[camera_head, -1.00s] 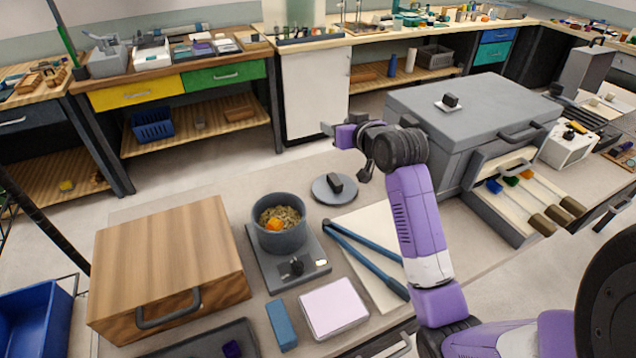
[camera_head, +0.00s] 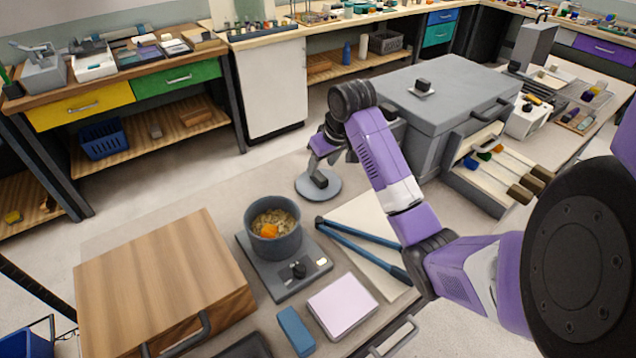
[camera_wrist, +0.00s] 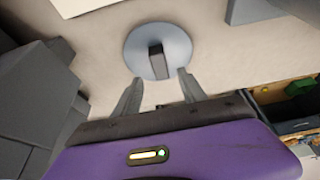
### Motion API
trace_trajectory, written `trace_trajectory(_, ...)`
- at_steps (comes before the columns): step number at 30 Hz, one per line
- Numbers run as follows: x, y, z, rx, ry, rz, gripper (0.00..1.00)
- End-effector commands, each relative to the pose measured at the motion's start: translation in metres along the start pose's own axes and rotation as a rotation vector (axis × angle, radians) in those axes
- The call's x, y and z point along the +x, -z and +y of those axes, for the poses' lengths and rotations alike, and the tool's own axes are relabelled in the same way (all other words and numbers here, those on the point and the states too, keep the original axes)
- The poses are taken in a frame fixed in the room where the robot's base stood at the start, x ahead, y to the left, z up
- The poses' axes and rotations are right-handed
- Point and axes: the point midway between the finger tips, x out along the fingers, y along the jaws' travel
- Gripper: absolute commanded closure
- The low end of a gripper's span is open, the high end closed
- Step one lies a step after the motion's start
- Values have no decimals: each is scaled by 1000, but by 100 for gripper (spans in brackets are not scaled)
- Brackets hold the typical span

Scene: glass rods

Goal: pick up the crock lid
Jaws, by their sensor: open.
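The crock lid (camera_head: 308,187) is a flat grey disc with a dark block handle, lying on the table behind the crock. My gripper (camera_head: 328,158) hangs just above and behind the lid in the head view. In the wrist view the lid (camera_wrist: 174,40) lies ahead of my gripper (camera_wrist: 158,82), its handle nearly in line with the gap between the fingertips. The fingers are apart with nothing between them. The grey crock (camera_head: 273,246) stands uncovered on a burner plate (camera_head: 262,279), with yellowish bits and an orange piece inside.
A wooden box (camera_head: 160,280) stands left of the crock. Blue-handled tongs (camera_head: 355,245) lie on a pale board to the right. A large grey chest (camera_head: 440,100) stands right of the lid. A pink pad (camera_head: 342,305) and blue block (camera_head: 295,331) lie in front.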

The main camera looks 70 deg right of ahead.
Motion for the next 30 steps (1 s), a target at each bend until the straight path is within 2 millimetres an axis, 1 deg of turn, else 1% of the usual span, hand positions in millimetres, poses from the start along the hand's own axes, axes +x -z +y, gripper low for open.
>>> trace_trajectory(4,21,-8,-1,2,1,-4,51)
trace_trajectory(6,31,-7,-1,1,0,-3,51)
trace_trajectory(9,40,-7,-1,1,0,-1,51)
trace_trajectory(12,44,-6,-1,1,-1,2,51)
trace_trajectory(17,44,-6,-1,1,-1,2,51)
trace_trajectory(18,44,-6,-1,1,-1,2,53)
trace_trajectory(20,44,-6,-1,1,-1,2,65)
trace_trajectory(21,44,-6,-1,1,-1,2,72)
trace_trajectory(25,43,-6,-1,0,-1,2,98)
trace_trajectory(26,43,-6,-1,0,-1,2,100)
trace_trajectory(30,43,-6,-1,0,-1,3,100)
